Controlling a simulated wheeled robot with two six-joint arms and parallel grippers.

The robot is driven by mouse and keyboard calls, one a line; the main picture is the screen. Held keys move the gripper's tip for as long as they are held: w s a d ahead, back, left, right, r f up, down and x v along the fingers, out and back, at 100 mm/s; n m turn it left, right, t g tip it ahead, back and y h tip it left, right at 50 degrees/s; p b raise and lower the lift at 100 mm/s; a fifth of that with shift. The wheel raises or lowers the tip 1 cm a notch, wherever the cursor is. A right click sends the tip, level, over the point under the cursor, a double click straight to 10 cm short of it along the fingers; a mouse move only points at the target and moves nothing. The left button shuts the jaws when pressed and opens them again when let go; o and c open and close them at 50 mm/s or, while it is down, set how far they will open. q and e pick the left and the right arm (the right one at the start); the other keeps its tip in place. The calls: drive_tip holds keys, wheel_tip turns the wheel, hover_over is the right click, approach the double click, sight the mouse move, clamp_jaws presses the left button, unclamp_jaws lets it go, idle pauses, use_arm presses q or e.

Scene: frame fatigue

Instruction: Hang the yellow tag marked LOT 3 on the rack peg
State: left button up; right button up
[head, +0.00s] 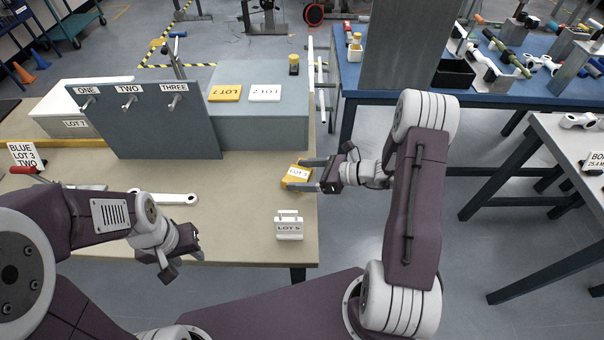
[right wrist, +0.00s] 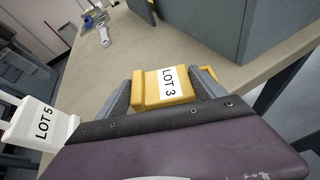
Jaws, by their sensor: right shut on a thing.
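The yellow tag marked LOT 3 (head: 297,172) is between the fingers of my right gripper (head: 303,175), near the table's right edge. In the right wrist view, the tag (right wrist: 165,87) is gripped with its label facing the camera. The rack (head: 160,130) is an upright grey panel at the back left, with pegs labelled ONE (head: 88,103), TWO (head: 130,101) and THREE (head: 176,101). All three pegs look bare. My left gripper (head: 184,266) is open and empty over the table's front edge.
A white LOT 5 tag (head: 289,229) stands at the front right. A yellow tag (head: 225,93) and a white tag (head: 264,93) lie on the grey block (head: 265,130). A wrench (head: 178,198) lies before the rack. A card (head: 24,154) reads BLUE, LOT 3, TWO. The table between is clear.

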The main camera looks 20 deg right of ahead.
drive_tip(key=o, duration=0.9)
drive_tip(key=shift+f, duration=0.1)
drive_tip(key=shift+o, duration=0.2)
drive_tip(key=v, duration=0.9)
drive_tip(key=shift+p, duration=0.3)
drive_tip(key=shift+d, duration=0.1)
